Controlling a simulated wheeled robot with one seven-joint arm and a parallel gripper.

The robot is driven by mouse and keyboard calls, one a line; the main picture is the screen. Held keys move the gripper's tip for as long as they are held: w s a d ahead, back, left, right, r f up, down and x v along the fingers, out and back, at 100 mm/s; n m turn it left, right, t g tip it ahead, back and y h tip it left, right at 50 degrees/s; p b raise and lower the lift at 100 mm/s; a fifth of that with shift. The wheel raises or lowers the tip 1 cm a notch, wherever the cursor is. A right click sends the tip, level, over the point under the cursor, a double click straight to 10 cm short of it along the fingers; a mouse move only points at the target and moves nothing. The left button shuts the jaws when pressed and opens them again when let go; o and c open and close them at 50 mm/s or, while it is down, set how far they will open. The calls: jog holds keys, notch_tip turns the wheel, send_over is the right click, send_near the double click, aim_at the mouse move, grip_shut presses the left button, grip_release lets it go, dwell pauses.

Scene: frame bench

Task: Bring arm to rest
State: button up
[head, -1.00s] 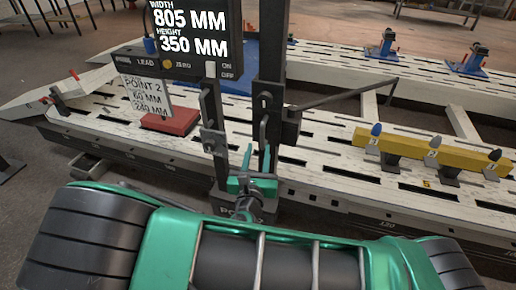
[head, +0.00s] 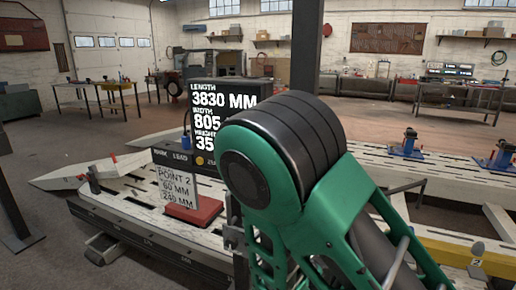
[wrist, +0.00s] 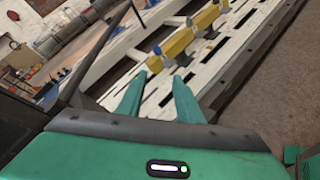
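My arm, green with black joint covers, is folded up large in the right half of the head view. It hides much of the bench and part of the display. My gripper (wrist: 158,97) shows in the wrist view as two green fingers spread apart, with nothing between them. The fingers point towards the white slotted bench (wrist: 150,107) and the yellow bar (wrist: 182,45), and seem clear of both. My gripper is hidden behind my arm in the head view.
The black measuring display (head: 207,110) stands behind my arm on the left. A red block (head: 193,211) with a "POINT 2" card (head: 178,188) sits on the bench. Blue stands (head: 409,147) are at right. A dark post (head: 306,45) rises at the centre. Open floor lies left.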

jog(key=s+d+r+m+g+y, duration=0.1)
jog(key=s+d+m+g+y, duration=0.3)
jog(key=s+d+m+g, duration=0.7)
jog(key=s+r+m+t+y, duration=0.1)
jog(key=s+r+m+y, duration=0.2)
jog(key=s+r+m, duration=0.2)
jog(key=s+d+r+m+t+y, duration=0.1)
jog(key=s+r+m+y, duration=0.3)
jog(key=s+m, duration=0.4)
jog(key=s+r, duration=0.1)
jog(key=s, duration=0.1)
jog(key=shift+s+m+t, duration=0.3)
jog(key=shift+t, duration=0.1)
jog(key=shift+r, duration=0.1)
jog(key=shift+w+f, duration=0.25)
jog(key=shift+w, duration=0.4)
